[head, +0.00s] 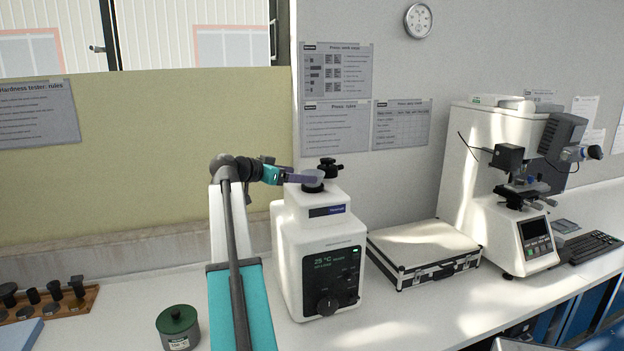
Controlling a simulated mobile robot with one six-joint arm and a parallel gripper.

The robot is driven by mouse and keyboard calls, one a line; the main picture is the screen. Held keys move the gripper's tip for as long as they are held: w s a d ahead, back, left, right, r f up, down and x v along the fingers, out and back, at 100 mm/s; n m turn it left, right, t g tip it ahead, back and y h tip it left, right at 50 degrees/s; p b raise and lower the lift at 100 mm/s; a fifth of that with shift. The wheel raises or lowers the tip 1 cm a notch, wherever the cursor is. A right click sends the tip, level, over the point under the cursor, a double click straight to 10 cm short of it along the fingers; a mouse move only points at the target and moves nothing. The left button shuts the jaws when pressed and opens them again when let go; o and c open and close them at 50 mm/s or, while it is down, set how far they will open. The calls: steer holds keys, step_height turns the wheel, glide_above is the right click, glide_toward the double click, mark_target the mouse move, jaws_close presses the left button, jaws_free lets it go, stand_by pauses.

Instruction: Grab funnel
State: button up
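A small funnel (313,186) with a pale grey-violet rim and a dark lower part sits on top of the white press (300,237), over its top opening. My gripper (303,178) reaches in from the left at the height of the rim, its violet fingers level. The fingertips overlap the funnel's left side in the head view. I cannot tell whether they touch it or close on it, and the gap between the fingers does not show.
A black knob (329,168) stands just behind the funnel. A silver case (423,250) lies right of the press, with a hardness tester (512,190) beyond. A green-lidded jar (178,326) and a wooden rack (50,306) stand front left. The wall is close behind.

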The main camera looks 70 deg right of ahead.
steer(key=shift+s+d, duration=0.1)
steer(key=shift+d, duration=0.1)
steer(key=shift+p+x, duration=1.2)
steer(key=shift+x, duration=1.4)
steer(key=shift+f, duration=0.15)
steer(key=c, duration=1.1)
